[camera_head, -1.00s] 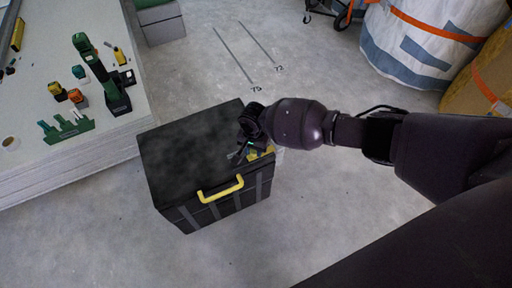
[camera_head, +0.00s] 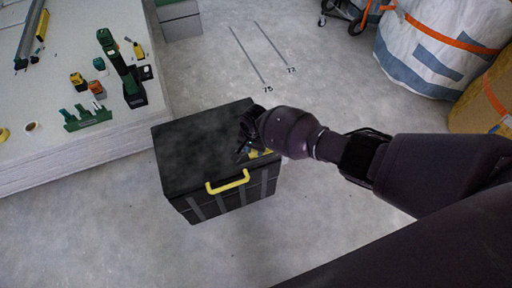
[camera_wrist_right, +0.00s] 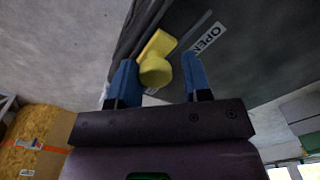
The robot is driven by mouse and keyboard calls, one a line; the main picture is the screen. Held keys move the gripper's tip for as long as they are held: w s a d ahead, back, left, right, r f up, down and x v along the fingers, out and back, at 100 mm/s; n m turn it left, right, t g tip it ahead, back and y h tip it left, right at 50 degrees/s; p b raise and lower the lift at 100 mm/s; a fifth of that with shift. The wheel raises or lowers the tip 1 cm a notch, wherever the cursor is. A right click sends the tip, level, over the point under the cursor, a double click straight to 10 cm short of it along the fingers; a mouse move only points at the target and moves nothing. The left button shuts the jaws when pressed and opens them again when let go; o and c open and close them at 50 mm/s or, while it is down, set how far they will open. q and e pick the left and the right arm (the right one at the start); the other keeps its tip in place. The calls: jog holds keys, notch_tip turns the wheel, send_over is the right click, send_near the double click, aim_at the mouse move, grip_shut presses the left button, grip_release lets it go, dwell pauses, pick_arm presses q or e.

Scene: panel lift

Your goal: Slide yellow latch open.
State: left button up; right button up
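A black box (camera_head: 205,150) with a yellow handle (camera_head: 228,183) on its front stands on the floor. The yellow latch (camera_wrist_right: 157,58) is on the box in the right wrist view, close to a white OPEN label (camera_wrist_right: 208,38). Part of the latch shows in the head view (camera_head: 262,153), beside my right gripper (camera_head: 250,140). In the wrist view my right gripper (camera_wrist_right: 160,75) is open. Its two blue fingers are apart, with the latch's rounded near end between them. The left finger looks close to the latch; contact is unclear. My left gripper is out of view.
A light table (camera_head: 85,150) with green and yellow tools stands at the left.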

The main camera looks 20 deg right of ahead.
jog(key=shift+o, duration=1.3)
jog(key=shift+s+a+f, duration=0.1)
jog(key=shift+a+f, duration=0.05)
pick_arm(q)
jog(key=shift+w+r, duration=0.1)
pick_arm(e)
notch_tip(320, 180, up, 4)
jog(key=shift+r+p, duration=0.1)
jog(key=shift+p, duration=0.75)
notch_tip(320, 180, up, 6)
jog(key=shift+f+p, duration=0.2)
jog(key=shift+p, duration=1)
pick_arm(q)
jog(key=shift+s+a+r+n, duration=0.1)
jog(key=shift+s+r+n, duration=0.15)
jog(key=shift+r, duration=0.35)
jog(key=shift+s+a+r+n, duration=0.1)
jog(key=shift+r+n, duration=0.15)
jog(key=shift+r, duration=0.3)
pick_arm(e)
jog(key=shift+r, duration=0.55)
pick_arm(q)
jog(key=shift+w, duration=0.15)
